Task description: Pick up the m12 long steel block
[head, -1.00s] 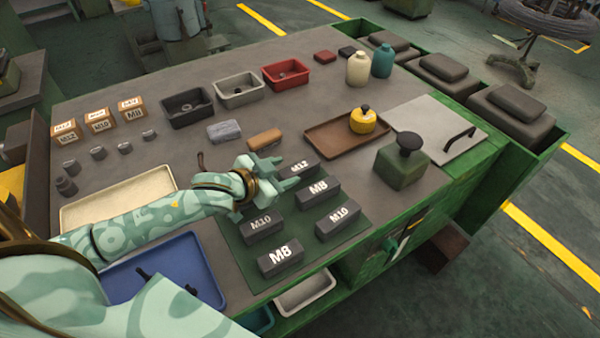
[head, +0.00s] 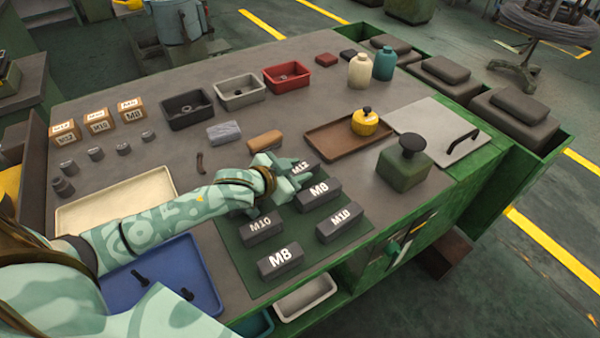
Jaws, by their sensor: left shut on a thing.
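The M12 steel block (head: 302,169) is a dark grey block with white lettering at the far right corner of the green mat (head: 300,280). My left gripper (head: 291,175) is shut on it, its fingers at the block's left end. The fingers and wrist cover part of the block, and it is still at mat level as far as I can tell. My right gripper is not in view.
Other dark blocks are close on the mat: M8 (head: 319,191), M10 (head: 340,222), M10 (head: 261,227) and M8 (head: 281,260). A tan block (head: 265,141) and a brown tray (head: 330,143) lie beyond. A blue tray (head: 200,265) sits below my arm.

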